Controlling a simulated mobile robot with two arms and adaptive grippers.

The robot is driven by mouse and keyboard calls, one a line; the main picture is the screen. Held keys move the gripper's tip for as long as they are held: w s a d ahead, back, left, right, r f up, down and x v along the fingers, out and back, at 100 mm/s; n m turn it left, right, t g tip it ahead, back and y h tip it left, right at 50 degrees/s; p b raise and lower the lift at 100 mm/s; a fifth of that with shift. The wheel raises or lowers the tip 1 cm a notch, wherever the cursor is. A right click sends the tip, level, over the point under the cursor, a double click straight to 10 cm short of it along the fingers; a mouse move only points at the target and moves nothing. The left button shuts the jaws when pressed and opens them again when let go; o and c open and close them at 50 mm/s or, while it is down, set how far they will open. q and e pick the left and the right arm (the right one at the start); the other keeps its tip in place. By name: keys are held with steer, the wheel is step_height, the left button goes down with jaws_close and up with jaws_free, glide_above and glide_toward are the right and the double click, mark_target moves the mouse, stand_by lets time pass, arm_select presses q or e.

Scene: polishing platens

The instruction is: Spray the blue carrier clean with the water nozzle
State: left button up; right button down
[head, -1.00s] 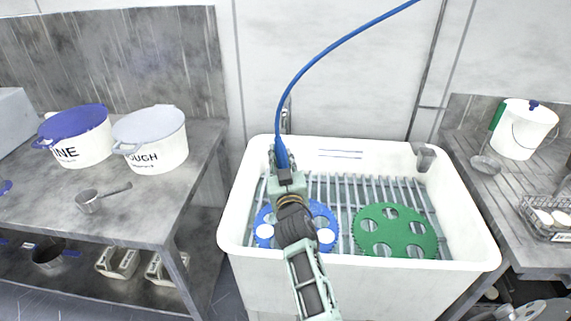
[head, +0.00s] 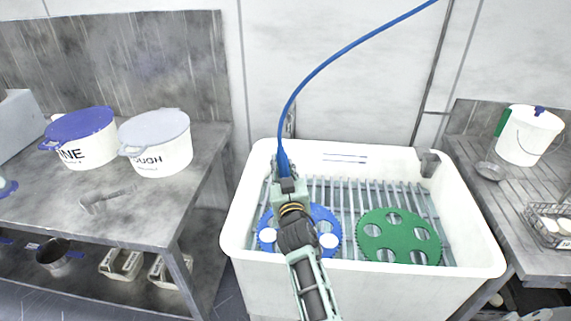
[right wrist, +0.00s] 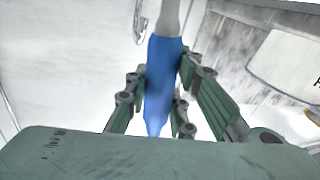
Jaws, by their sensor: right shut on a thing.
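The blue carrier (head: 322,216) lies flat on the slatted rack in the white sink, left of the green carrier (head: 400,238); my right arm hides its middle. My right gripper (head: 284,172) is over the sink's back left part, shut on the blue water nozzle (head: 283,160). The nozzle also shows between the fingers in the right wrist view (right wrist: 160,85). Its blue hose (head: 330,62) runs up and to the right. I cannot make out any spray.
The white sink (head: 375,283) has raised walls around the rack. On the left bench (head: 190,205) stand a blue-lidded tub (head: 88,148) and a ROUGH tub (head: 160,155), with a ladle in front. The right bench holds a white bucket (head: 525,140) and a wire basket (head: 548,232).

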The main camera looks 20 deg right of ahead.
steer(key=w+a+r+m, duration=0.1)
steer(key=w+a+r, duration=0.1)
steer(key=a, duration=0.2)
steer(key=w+d+b, duration=0.1)
steer(key=w+d, duration=0.4)
steer(key=d, duration=0.2)
steer(key=shift+w+d+f, duration=0.25)
steer(key=shift+w+f, duration=0.1)
steer(key=shift+f, duration=0.05)
stand_by(0.7)
